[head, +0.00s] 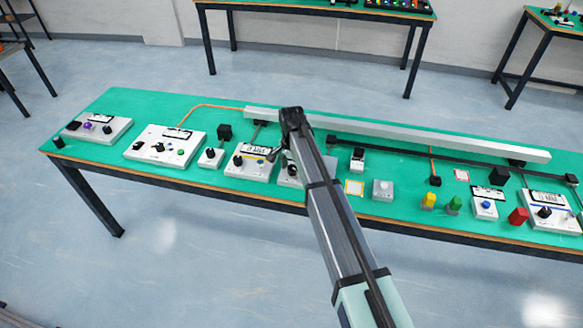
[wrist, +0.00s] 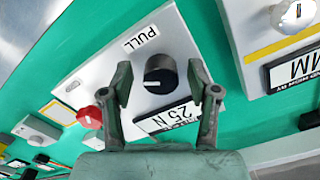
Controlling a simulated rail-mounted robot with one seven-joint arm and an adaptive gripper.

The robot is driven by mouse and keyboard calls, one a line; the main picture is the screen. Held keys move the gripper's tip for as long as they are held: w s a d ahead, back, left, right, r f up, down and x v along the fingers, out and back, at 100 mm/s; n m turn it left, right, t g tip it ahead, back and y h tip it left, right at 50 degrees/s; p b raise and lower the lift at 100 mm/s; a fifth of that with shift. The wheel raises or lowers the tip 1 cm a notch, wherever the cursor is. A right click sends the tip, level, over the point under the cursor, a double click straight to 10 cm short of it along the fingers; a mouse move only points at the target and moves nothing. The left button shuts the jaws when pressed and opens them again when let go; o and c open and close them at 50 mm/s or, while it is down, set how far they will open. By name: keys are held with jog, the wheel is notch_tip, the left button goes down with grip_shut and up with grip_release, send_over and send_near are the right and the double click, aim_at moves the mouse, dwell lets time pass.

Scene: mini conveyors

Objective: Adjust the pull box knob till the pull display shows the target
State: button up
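The pull box is a light-grey box with a PULL label, seen in the wrist view (wrist: 108,65). Its black round knob (wrist: 160,74) has a white pointer mark. Its small display (wrist: 168,118) seems to read 25 N at a slant, partly cut by my gripper. My gripper (wrist: 161,80) is open, with one finger on each side of the knob. The left finger stands apart from it; the right one is close, and I cannot tell if it touches. In the head view, my gripper (head: 281,152) is over the pull box (head: 288,178), which my arm mostly hides.
A red knob (wrist: 90,117) is at the pull box's left side in the wrist view. A neighbouring box with a display (wrist: 293,70) stands to the right. In the head view, several boxes share the green table (head: 330,198), with a long grey rail (head: 430,137) behind.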

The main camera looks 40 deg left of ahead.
aim_at(292, 168)
notch_tip(292, 168, up, 12)
dwell(0.8)
